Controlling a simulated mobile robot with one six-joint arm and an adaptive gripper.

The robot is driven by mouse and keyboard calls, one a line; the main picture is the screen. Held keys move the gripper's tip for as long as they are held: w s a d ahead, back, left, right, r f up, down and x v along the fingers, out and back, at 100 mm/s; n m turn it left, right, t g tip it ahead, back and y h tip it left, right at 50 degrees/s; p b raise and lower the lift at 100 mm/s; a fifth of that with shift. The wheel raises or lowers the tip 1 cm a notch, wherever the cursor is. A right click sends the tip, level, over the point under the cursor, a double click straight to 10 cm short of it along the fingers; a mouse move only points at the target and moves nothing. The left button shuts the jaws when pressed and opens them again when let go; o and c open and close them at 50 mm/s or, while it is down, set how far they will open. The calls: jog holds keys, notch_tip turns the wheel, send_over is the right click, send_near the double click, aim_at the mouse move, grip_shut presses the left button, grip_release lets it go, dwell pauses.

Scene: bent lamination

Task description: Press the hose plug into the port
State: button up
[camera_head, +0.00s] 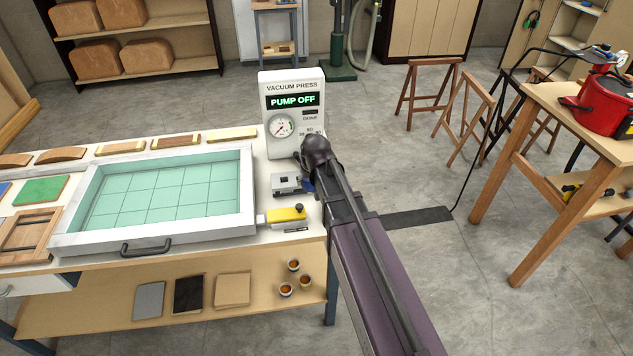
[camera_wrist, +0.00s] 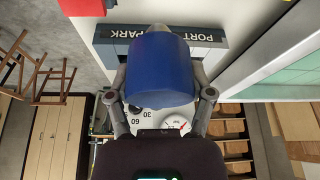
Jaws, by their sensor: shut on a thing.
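A blue hose plug (camera_wrist: 160,72) with a pale metal tip (camera_wrist: 156,29) sits between the fingers of my gripper (camera_wrist: 160,95) in the wrist view. The fingers are shut on its two sides. Its tip lies over a grey block (camera_wrist: 205,38) whose dark strip reads PORT and PARK, upside down in this view. The plug covers the middle of the block, so I cannot tell whether the tip is in an opening. In the head view, the block (camera_head: 285,182) stands on the bench, and a bit of the blue plug (camera_head: 308,185) shows beside it under my wrist.
The vacuum press unit (camera_head: 292,90) reads PUMP OFF and stands behind the block. A white-framed press bed (camera_head: 250,190) with a teal sheet lies to the left. A yellow valve (camera_head: 287,213) is in front of the block. A red pot (camera_head: 600,105) stands on another table.

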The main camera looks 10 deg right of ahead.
jog(key=w+a, duration=0.7)
jog(key=w, duration=0.4)
jog(key=shift+a, duration=0.2)
dwell(1.5)
jog(key=shift+f+b, duration=0.35)
jog(key=shift+f+b, duration=0.35)
jog(key=shift+f+b, duration=1.5)
dwell(3.0)
